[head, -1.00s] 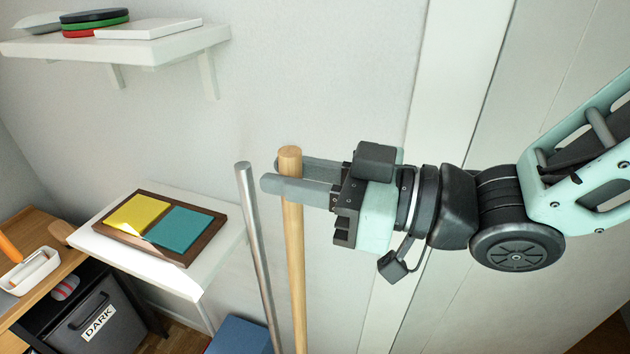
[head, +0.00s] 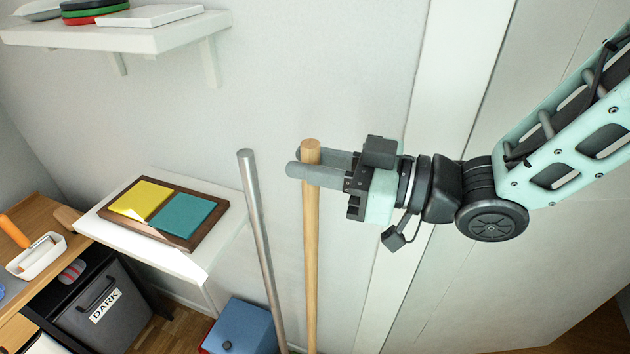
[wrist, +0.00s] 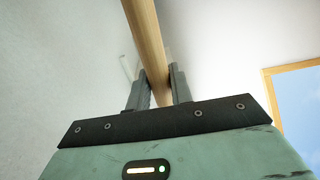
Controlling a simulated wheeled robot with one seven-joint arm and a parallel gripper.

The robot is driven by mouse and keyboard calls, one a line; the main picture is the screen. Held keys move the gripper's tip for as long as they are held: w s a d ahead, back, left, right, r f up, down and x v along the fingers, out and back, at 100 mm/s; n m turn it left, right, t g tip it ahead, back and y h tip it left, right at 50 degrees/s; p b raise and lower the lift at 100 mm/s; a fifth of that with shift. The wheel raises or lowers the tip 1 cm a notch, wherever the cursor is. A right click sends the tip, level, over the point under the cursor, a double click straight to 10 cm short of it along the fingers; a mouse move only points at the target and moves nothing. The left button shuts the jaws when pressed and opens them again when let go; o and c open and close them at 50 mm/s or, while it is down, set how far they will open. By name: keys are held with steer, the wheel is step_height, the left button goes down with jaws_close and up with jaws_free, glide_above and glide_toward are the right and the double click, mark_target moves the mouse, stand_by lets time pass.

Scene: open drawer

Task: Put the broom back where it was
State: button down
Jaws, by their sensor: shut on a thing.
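The broom shows only as its light wooden handle (head: 311,240). It stands nearly upright, and its lower end runs out of the head view, so its head is hidden. My gripper (head: 302,172) is shut on the handle just below its top end, with a finger on each side. In the wrist view the handle (wrist: 147,40) passes between the two fingers (wrist: 159,88).
A grey metal pole (head: 261,240) leans just left of the handle, apart from it. A white side table (head: 205,250) holds a tray with yellow and teal squares. A blue box (head: 243,325) sits on the floor. A white wall shelf (head: 170,38) is upper left.

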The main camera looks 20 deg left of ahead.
steer(key=shift+w+f, duration=0.2)
steer(key=shift+f, duration=1.65)
steer(key=c, duration=1.3)
jaws_free()
steer(key=shift+f, duration=0.1)
steer(key=shift+o, duration=0.2)
steer(key=d+b, duration=0.1)
steer(key=d, duration=1.1)
steer(key=shift+s+r+b, duration=0.2)
steer(key=shift+s+b, duration=0.05)
steer(key=shift+b, duration=0.05)
